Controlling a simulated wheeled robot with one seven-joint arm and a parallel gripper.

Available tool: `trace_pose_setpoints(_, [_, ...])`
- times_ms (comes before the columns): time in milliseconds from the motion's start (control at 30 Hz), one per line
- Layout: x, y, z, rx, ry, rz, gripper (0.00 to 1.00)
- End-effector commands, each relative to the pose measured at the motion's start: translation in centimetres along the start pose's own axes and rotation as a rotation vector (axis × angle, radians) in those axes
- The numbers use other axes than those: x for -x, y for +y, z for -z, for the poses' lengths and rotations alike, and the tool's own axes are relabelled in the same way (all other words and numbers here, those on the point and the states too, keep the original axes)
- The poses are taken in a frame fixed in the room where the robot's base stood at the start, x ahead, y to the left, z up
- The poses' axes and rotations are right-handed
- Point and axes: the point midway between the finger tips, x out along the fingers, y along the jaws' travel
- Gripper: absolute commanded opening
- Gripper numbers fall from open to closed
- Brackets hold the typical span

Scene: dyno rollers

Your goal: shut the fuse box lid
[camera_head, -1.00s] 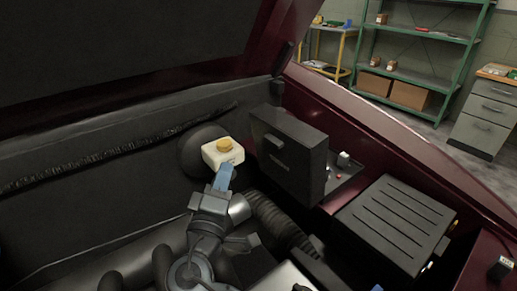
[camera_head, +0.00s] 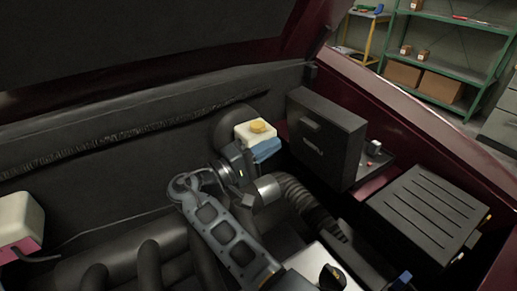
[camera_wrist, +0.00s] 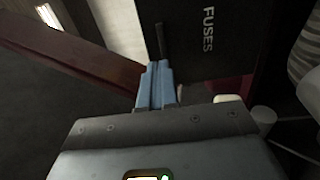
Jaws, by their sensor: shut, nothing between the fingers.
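The fuse box lid (camera_head: 325,143) is a black panel standing upright, open, with a small tab on its face. It also shows in the wrist view (camera_wrist: 215,50), where it reads "FUSES". The open fuse box (camera_head: 374,160) lies to the right of the lid, partly hidden by it, with small parts inside. My gripper (camera_head: 268,150) has blue fingers, shut and empty, left of the lid and beside the reservoir. In the wrist view the fingertips (camera_wrist: 158,68) appear close to the lid's lower edge and a thin dark tab. I cannot tell whether they touch.
A ribbed hose (camera_head: 310,205) runs below the lid. A black slatted box (camera_head: 425,210) is at the right. The raised hood (camera_head: 150,45) hangs above. Green shelves (camera_head: 450,60) stand beyond the car.

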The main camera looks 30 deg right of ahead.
Motion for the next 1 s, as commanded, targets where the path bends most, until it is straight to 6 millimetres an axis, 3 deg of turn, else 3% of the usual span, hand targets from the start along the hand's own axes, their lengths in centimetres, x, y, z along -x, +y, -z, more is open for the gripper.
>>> trace_pose_setpoints(200, [-4.4, 0.2, -0.1, 0.0, -0.002, 0.0, 0.0])
trace_pose_setpoints(433, [-7.6, 0.1, 0.0, 0.0, 0.0, 0.0, 0.0])
trace_pose_setpoints(600, [-8.5, 0.1, 0.0, -0.001, 0.001, -0.001, 0.0])
trace_pose_setpoints(1000, [-8.7, 0.0, 0.0, -0.001, 0.001, 0.001, 0.0])
